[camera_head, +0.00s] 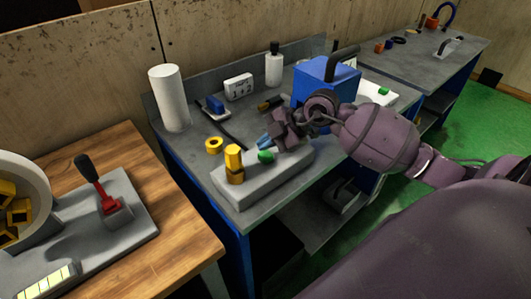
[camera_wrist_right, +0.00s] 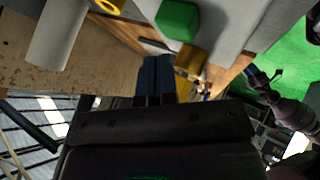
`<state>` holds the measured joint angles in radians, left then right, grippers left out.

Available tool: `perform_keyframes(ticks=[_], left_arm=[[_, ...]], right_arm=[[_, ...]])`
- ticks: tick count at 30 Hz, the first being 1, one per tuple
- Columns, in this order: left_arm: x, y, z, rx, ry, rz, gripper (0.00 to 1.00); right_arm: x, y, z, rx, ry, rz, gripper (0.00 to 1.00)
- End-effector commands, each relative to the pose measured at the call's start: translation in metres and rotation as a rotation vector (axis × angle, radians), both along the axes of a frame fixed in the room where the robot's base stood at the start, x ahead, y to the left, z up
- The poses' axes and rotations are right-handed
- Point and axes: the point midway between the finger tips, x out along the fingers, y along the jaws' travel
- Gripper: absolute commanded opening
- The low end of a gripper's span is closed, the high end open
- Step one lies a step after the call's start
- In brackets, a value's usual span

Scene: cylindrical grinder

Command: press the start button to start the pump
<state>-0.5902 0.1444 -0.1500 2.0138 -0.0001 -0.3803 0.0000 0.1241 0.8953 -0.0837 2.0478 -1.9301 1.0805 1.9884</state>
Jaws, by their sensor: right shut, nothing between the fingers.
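The green button (camera_head: 265,156) sits on top of a light grey control box (camera_head: 240,196), beside a yellow cylindrical knob (camera_head: 234,165). My right gripper (camera_head: 264,143) is shut and empty, its blue fingertips close to the button on its far side. In the right wrist view, the fingertips (camera_wrist_right: 157,62) point toward the green button (camera_wrist_right: 178,20), with a small gap in the picture; I cannot tell the true distance. A purple arm with a dark end, apparently my left (camera_wrist_right: 268,95), shows at the right of that view; its jaws are unclear.
The grey bench (camera_head: 200,150) also holds a white roll (camera_head: 170,97), yellow tape ring (camera_head: 214,145), white display box (camera_head: 239,87), white bottle (camera_head: 273,67) and blue box (camera_head: 325,83). A wooden table (camera_head: 180,250) with a red-based lever (camera_head: 114,213) stands at left.

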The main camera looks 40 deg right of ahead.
Motion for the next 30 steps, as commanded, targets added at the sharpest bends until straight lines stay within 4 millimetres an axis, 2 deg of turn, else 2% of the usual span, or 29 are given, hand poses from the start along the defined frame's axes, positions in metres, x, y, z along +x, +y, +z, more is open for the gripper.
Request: perform_keyframes(ticks=[30], left_arm=[[0.0020, -0.0001, 0.0055, 0.000, -0.007, -0.001, 0.43]], right_arm=[[0.0000, 0.0000, -0.0088, 0.000, 0.000, 0.000, 0.00]])
